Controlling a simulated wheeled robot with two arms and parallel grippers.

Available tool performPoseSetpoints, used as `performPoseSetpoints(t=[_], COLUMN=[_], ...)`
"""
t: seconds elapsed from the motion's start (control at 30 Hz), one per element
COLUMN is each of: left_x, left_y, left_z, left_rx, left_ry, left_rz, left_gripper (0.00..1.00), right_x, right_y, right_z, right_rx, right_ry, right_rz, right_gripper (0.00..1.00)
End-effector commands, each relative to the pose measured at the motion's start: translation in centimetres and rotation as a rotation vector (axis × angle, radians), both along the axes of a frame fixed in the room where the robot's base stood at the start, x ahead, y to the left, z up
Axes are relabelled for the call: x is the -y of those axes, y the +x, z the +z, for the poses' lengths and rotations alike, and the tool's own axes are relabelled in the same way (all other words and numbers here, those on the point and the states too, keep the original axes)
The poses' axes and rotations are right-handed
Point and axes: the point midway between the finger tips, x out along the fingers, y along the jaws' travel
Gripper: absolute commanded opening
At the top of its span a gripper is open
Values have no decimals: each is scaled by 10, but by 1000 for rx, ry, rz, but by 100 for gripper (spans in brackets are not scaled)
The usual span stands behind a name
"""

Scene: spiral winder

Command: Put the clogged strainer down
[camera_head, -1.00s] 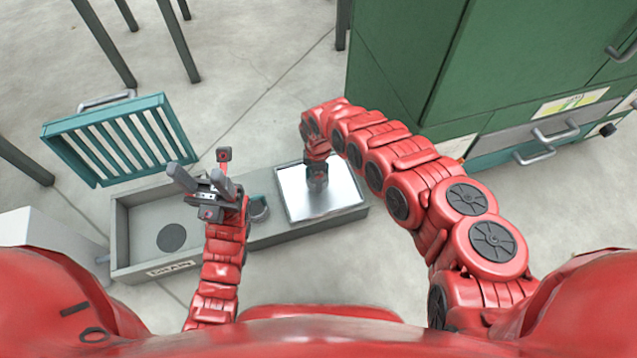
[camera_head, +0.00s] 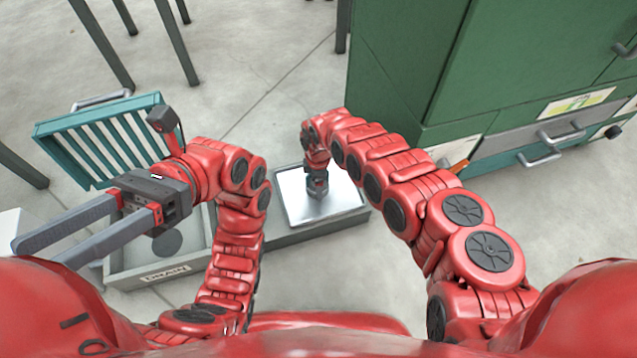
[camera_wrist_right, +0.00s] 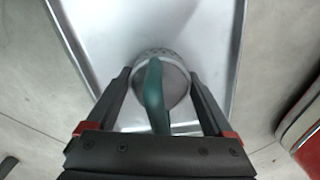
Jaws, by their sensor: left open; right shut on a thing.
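The strainer (camera_wrist_right: 178,85), a round metal cup with perforations near its rim and a teal handle, shows in the right wrist view over the bright metal tray (camera_wrist_right: 120,20). My right gripper (camera_wrist_right: 160,75) is shut on it, one finger on each side. I cannot tell whether the strainer touches the tray. In the head view my right gripper (camera_head: 317,185) points down over the same tray (camera_head: 340,205) and hides the strainer. My left gripper (camera_head: 42,255) is open and empty, pointing left over the near left corner of the drain trough (camera_head: 130,275).
A teal slatted grate (camera_head: 105,140) stands tilted open behind the trough. A green cabinet (camera_head: 430,60) with drawers stands at the right, near my right arm. A dark round drain (camera_head: 167,243) shows in the trough. Open floor lies behind the tray.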

Motion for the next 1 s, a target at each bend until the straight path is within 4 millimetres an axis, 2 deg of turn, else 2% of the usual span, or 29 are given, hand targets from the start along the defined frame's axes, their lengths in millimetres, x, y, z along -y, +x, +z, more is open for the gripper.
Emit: performPoseSetpoints(t=[0.27, 0.3, 0.37, 0.63, 0.77, 1.0], left_x=[-3, -3, -3, -2, 5, 38], left_y=[-4, -4, -4, -3, 7, 54], left_z=[-1, -1, -1, 0, 3, -6], left_rx=[25, 27, 25, 17, -42, -323], left_ry=[-13, -13, -13, -9, 24, 181], left_rz=[-11, -12, -11, -8, 22, 146], left_gripper=[50, 50, 50, 50, 50, 50], right_x=[0, 0, 0, 0, 0, 1], right_y=[0, 0, 0, 0, 0, -1], right_z=[-2, -1, -1, -1, 5, 23], right_rx=[0, 0, 0, 0, 0, -3], right_ry=[0, 0, 0, 0, 0, -2], right_rz=[0, 0, 0, 0, -1, 0], right_gripper=[21, 90, 100, 100, 100, 100])
